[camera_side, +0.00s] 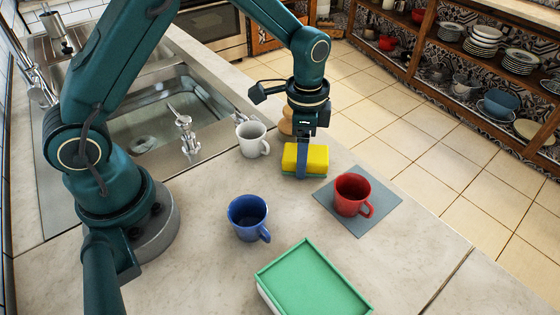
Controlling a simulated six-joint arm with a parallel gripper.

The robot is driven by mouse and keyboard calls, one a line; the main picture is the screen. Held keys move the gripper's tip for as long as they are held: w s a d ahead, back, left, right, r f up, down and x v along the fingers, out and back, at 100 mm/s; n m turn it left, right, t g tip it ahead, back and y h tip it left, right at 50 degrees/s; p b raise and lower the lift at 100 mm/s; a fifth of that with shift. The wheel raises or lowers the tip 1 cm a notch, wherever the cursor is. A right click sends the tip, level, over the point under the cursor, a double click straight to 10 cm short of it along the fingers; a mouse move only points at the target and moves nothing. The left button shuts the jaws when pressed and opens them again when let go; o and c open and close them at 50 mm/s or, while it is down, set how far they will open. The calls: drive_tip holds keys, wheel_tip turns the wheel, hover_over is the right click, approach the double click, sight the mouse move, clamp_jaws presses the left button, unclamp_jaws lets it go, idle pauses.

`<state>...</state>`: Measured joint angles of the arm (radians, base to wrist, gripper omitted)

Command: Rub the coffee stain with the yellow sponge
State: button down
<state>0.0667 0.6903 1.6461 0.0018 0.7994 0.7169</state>
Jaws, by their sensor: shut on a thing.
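The yellow sponge (317,157) has a green underside and is at the counter's right part, between the white mug and the red mug. My gripper (302,163) points down, and one blue finger lies against the sponge's near side. It is shut on the sponge. The other finger is hidden behind the sponge. The sponge is at or just above the counter; I cannot tell whether it touches. I see no coffee stain; it may be hidden under the sponge or another thing.
A white mug (252,139), a red mug (351,195) on a grey mat (381,210), and a blue mug (247,217) stand around. A green-topped box (312,282) is in front. A sink (150,125) lies left. Counter between the blue mug and sponge is clear.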

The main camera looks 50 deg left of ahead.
sight(289, 161)
drive_tip(key=shift+s+r, duration=0.1)
drive_tip(key=shift+s, duration=1.6)
drive_tip(key=shift+s+f, duration=0.2)
drive_tip(key=shift+s, duration=1.65)
drive_tip(key=shift+s+f, duration=0.2)
drive_tip(key=shift+s, duration=1.65)
drive_tip(key=shift+w+r, duration=0.2)
drive_tip(key=shift+r, duration=2.9)
drive_tip(key=shift+r, duration=0.1)
wheel_tip(289, 161, up, 3)
drive_tip(key=shift+f, duration=0.1)
